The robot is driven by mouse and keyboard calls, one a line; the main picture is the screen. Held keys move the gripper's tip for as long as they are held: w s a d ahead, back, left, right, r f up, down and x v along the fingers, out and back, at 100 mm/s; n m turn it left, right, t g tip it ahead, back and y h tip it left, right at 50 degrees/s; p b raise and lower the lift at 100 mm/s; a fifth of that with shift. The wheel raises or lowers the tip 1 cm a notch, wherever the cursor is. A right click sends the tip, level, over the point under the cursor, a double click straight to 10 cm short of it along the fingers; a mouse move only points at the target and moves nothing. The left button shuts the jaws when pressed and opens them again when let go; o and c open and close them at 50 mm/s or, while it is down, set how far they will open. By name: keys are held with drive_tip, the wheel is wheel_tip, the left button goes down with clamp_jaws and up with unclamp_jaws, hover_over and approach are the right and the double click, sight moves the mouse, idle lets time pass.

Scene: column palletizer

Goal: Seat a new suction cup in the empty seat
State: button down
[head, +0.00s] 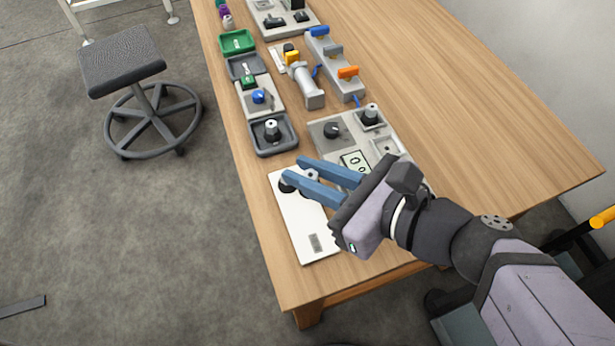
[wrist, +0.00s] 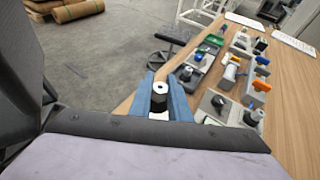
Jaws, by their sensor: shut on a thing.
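My gripper (head: 298,168) has its two blue fingers over the upper end of a white plate (head: 313,222) near the table's front left corner. The fingers are shut on a suction cup (wrist: 160,88) with a pale fitting on top and a black body, seen upright between them in the wrist view. In the head view the fingers mostly hide it, and a dark round part shows beside the lower finger. I cannot tell whether the cup touches the plate. Another black cup with a pale top (head: 272,128) stands in a dark grey tray (head: 259,151). No empty seat shows clearly.
A grey panel (head: 318,143) beyond the fingers carries a black knob (head: 332,130), a black part in a square holder (head: 370,113) and a green-white card. A blue knob (head: 258,96), a green tray (head: 237,42) and other fixtures stand farther back. The table's right side is clear.

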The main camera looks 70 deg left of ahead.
drive_tip(key=shift+r, duration=0.3)
drive_tip(key=shift+w+a+r+p, duration=0.2)
drive_tip(key=shift+w+a+p, duration=0.1)
drive_tip(key=shift+w+p, duration=0.1)
drive_tip(key=w+a+p, duration=0.1)
drive_tip(key=w+p, duration=0.1)
drive_tip(key=w, duration=0.1)
drive_tip(key=w+a+p, duration=0.2)
drive_tip(key=w+p, duration=0.1)
drive_tip(key=w+a+r+p, duration=0.1)
drive_tip(key=w+a+p, duration=0.1)
drive_tip(key=w+p, duration=0.1)
drive_tip(key=shift+a+r, duration=0.1)
drive_tip(key=shift+a, duration=0.05)
drive_tip(key=p, duration=0.6)
hover_over(385, 147)
drive_tip(key=s, duration=0.1)
wheel_tip(385, 147, down, 3)
drive_tip(key=shift+w, duration=0.55)
drive_tip(key=shift+f, duration=0.3)
drive_tip(key=shift+f+b, duration=1.95)
drive_tip(key=shift+f, duration=0.8)
drive_tip(key=shift+f+b, duration=0.5)
drive_tip(key=shift+f, duration=0.1)
drive_tip(key=c, duration=1.9)
unclamp_jaws()
drive_tip(key=shift+c, duration=0.2)
